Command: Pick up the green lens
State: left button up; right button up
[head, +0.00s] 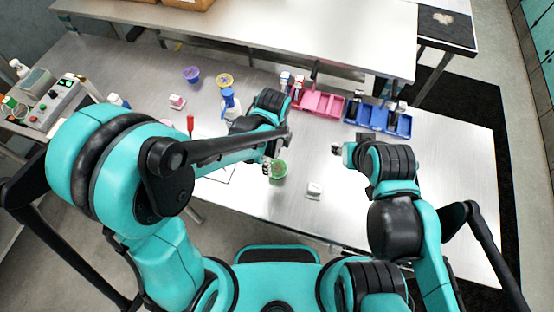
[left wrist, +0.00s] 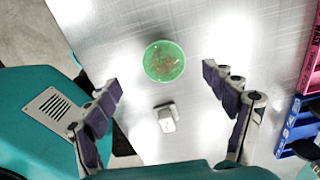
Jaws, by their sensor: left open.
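The green lens (head: 279,169) is a round translucent green disc on the metal table, in front of my left gripper in the head view. It also shows in the left wrist view (left wrist: 164,61), beyond and between the open fingertips, with nothing gripping it. My left gripper (head: 268,166) is open and empty beside the lens; its two fingers spread wide in the left wrist view (left wrist: 160,80). My right gripper (head: 338,148) is over the table to the right of the lens; its fingers are too small to judge.
A small white block (head: 314,190) lies close to the lens. A pink tray (head: 322,104) and a blue tray (head: 378,118) stand behind. The table's right part is clear.

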aim_at(276, 167)
pick_arm(q)
jog(key=f, duration=0.4)
jog(key=f+b, duration=0.1)
jog(key=shift+w+d+f, duration=0.15)
jog(key=shift+d+f, duration=0.1)
jog(key=shift+f, duration=0.15)
jog(key=c, duration=1)
